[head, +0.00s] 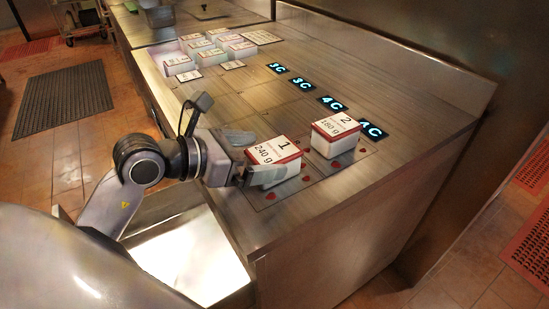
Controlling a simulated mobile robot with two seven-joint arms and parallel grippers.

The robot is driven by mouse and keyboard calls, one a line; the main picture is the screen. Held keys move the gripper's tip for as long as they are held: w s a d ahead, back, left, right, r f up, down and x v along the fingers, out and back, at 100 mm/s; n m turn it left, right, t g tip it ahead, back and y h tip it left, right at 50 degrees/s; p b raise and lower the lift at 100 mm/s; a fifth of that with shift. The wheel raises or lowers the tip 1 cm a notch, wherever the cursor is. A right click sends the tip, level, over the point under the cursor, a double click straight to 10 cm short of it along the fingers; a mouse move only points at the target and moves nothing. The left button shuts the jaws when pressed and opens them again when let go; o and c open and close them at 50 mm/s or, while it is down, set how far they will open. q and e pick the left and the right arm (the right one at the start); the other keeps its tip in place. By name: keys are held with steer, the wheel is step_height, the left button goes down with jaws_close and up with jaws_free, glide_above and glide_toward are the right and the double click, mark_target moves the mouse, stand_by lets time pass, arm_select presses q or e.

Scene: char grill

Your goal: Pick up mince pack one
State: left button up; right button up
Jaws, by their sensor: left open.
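Mince pack one (284,148) is a white box with a red-edged label reading 1 and 240 g. It sits on the near end of the steel counter, at the middle of the head view. My left gripper (252,157) comes in from the left and is open at this pack. One finger lies across the pack's near side and hides part of it; the other is at its far left. I cannot tell whether either finger touches it. My right gripper is not in view.
Pack two (336,138), labelled 180 g, stands just right of pack one. Glowing temperature signs (303,84) line the counter (400,85) behind. Several labelled packs (242,51) sit farther back. The counter's middle is clear.

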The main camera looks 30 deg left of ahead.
mark_target(269, 152)
arm_select(q)
steer(key=x, duration=0.4)
steer(key=shift+r, duration=0.1)
steer(key=c, duration=1.3)
steer(key=shift+r, duration=0.15)
step_height(269, 152, up, 20)
steer(key=p, duration=0.2)
steer(key=shift+p, duration=0.4)
